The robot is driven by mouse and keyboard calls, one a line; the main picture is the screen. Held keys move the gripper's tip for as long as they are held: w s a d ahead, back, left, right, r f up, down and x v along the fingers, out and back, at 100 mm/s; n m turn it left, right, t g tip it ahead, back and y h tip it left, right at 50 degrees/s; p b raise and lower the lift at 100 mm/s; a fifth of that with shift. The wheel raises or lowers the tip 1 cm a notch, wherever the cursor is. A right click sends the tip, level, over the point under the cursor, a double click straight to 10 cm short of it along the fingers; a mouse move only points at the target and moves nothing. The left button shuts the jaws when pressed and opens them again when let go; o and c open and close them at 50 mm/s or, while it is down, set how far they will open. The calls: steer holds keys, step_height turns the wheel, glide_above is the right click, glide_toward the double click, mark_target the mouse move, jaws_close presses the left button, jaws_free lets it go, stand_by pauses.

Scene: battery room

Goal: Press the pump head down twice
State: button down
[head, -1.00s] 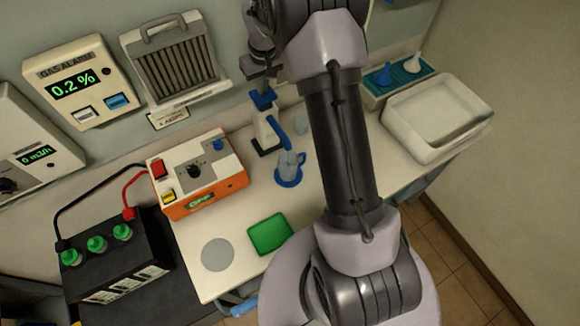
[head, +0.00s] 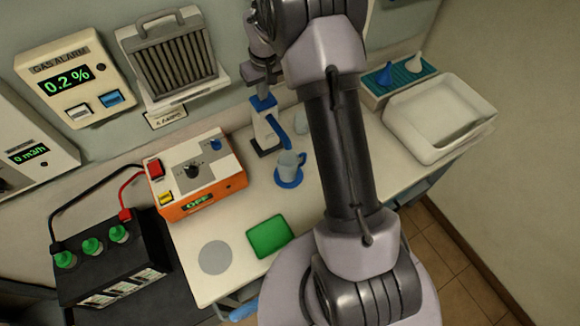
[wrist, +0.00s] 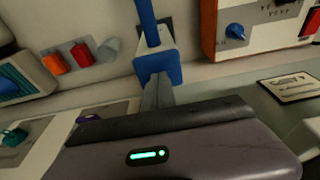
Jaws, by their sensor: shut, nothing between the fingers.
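The pump dispenser (head: 265,136) is white with a dark base and stands on the bench near the wall. Its blue pump head (head: 263,103) is on top, and a blue spout points toward the cup. In the wrist view the blue pump head (wrist: 158,68) lies right at my fingertips. My gripper (head: 259,89) is shut and empty, pointing down just over the pump head. The fingertips (wrist: 157,84) appear to meet its near edge; I cannot tell whether they touch. A clear cup (head: 290,162) stands on a blue disc (head: 288,178) beside the pump.
An orange-and-white control box (head: 196,172) stands left of the pump. A black battery (head: 110,262) with green caps is at the left. A green pad (head: 269,236) and grey disc (head: 215,257) lie in front. A white tray (head: 440,120) and funnel rack (head: 375,97) are at right.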

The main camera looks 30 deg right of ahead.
steer(key=shift+r+p, duration=1.85)
steer(key=shift+r, duration=0.85)
steer(key=shift+f, duration=0.1)
steer(key=shift+f+b, duration=2.2)
steer(key=shift+f, duration=0.5)
steer(key=shift+r+p, duration=1.85)
steer(key=shift+r, duration=0.9)
steer(key=shift+r, duration=0.1)
